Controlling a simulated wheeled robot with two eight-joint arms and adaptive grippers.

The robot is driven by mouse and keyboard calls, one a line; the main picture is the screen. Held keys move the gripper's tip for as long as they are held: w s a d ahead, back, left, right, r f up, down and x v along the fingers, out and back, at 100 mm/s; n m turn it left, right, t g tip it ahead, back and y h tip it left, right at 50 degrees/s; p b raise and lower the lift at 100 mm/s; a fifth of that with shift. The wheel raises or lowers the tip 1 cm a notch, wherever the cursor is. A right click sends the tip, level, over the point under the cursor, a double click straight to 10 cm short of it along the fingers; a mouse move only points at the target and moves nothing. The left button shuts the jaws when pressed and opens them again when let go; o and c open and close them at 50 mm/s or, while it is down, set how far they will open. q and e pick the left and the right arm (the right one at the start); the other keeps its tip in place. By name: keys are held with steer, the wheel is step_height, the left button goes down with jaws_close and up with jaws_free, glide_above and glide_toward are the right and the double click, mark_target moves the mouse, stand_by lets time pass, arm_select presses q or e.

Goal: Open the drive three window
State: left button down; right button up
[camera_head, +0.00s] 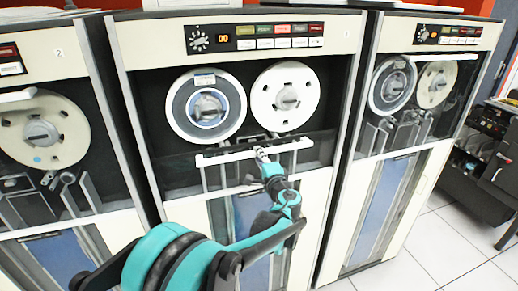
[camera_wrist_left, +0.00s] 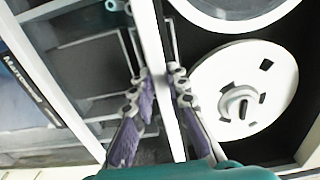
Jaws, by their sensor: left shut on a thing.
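The middle tape drive (camera_head: 230,17) has a small number at its top right that I cannot read surely. Its window has a white handle bar (camera_head: 225,157), which lies below the two reels. My left gripper (camera_head: 262,153) is at the middle of this bar. In the left wrist view, the purple-padded fingers of the left gripper (camera_wrist_left: 163,85) are on both sides of the white bar (camera_wrist_left: 152,40), shut on it. The window's clear pane is hard to see, and the gripper hides part of the bar. My right gripper is not in view.
A drive marked 2 (camera_head: 40,55) stands at left and another drive (camera_head: 470,32) at right. A dark equipment cabinet (camera_head: 490,140) stands at far right. White floor tiles (camera_head: 430,240) are clear at lower right.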

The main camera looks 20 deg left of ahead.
arm_select(q)
step_height(320, 180, down, 15)
steer(key=b, duration=0.8)
steer(key=shift+r+b, duration=0.1)
steer(key=shift+b, duration=0.2)
steer(key=c, duration=1.5)
jaws_free()
steer(key=v, duration=1.2)
